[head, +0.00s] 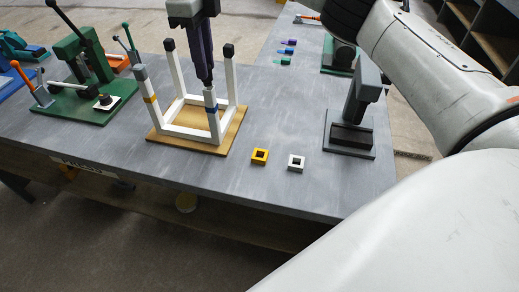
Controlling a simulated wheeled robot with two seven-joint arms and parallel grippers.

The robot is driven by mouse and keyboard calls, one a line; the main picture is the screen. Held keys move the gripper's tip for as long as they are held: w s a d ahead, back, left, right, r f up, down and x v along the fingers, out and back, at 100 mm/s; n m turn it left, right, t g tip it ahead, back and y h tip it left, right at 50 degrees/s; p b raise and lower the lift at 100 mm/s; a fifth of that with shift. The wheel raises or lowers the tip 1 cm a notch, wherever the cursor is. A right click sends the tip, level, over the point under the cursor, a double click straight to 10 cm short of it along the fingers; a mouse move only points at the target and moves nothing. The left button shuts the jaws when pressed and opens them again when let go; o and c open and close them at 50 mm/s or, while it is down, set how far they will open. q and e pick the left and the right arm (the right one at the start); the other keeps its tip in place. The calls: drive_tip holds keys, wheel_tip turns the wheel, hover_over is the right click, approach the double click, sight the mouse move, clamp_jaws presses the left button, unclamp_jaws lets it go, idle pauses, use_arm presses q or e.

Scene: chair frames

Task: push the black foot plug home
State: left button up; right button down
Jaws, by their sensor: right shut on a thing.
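The white chair frame (188,133) lies with its legs up on a wooden board (237,133). Two of its legs carry black caps, one at the back left (168,44) and one at the back right (228,50). The front left leg has a grey cap (139,73) and a yellow band. My right gripper (208,84) points straight down over the front right leg (212,120), which has a blue band. It is shut at the top of that leg; the black foot plug there is mostly hidden by the fingers. My left gripper is not in view.
A yellow square block (260,153) and a white one (297,159) lie right of the board. A dark stand (351,133) is at the right. A green lever press (79,102) stands at the left. Small coloured parts (287,52) lie at the back. The front table edge is clear.

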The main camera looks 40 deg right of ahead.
drive_tip(key=shift+f, duration=0.1)
idle(0.3)
drive_tip(key=shift+f+b, duration=0.5)
drive_tip(key=shift+f, duration=0.6)
drive_tip(key=c, duration=1.5)
unclamp_jaws()
wheel_tip(320, 180, up, 10)
drive_tip(key=shift+r, duration=0.15)
